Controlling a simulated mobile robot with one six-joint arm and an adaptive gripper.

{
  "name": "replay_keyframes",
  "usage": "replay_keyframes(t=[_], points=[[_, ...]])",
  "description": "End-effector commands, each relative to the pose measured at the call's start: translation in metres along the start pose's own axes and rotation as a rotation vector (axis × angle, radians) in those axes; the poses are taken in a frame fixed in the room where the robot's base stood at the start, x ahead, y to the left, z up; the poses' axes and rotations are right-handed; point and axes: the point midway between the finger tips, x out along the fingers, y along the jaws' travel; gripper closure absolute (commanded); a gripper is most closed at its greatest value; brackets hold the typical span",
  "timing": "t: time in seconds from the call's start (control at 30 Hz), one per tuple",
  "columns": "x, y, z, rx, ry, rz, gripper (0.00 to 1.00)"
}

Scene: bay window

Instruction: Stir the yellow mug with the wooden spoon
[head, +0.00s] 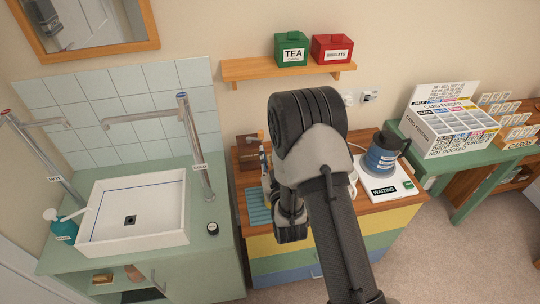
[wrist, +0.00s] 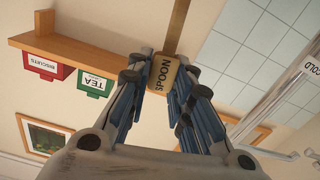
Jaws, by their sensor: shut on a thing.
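My gripper (wrist: 166,70) is shut on the wooden spoon (wrist: 178,25) in the wrist view. The jaws close around its tan block, which is marked SPOON. The brown shaft runs up out of the top of that view, so its far end is out of sight. In the head view my arm stands in front of the dresser and mostly hides the gripper; I cannot make out the spoon there. I cannot make out the yellow mug in either view. A pale curved edge shows just right of my arm, too covered to identify.
The wooden dresser (head: 377,204) bears a ridged blue mat (head: 258,207) and a dark kettle (head: 382,152) on a white base with a WAITING sign. A shelf (head: 240,71) with green and red tins hangs above. The sink (head: 135,238) and tall taps stand at left.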

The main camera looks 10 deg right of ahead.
Motion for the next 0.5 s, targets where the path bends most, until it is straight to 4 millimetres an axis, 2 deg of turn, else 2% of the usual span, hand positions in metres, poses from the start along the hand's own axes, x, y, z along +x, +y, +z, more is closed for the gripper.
replay_keyframes(t=[0.17, 0.5], points=[[0.000, 0.001, -0.006, 0.000, 0.002, 0.000, 0.91], [0.000, 0.006, -0.038, 0.000, 0.001, 0.000, 0.91]])
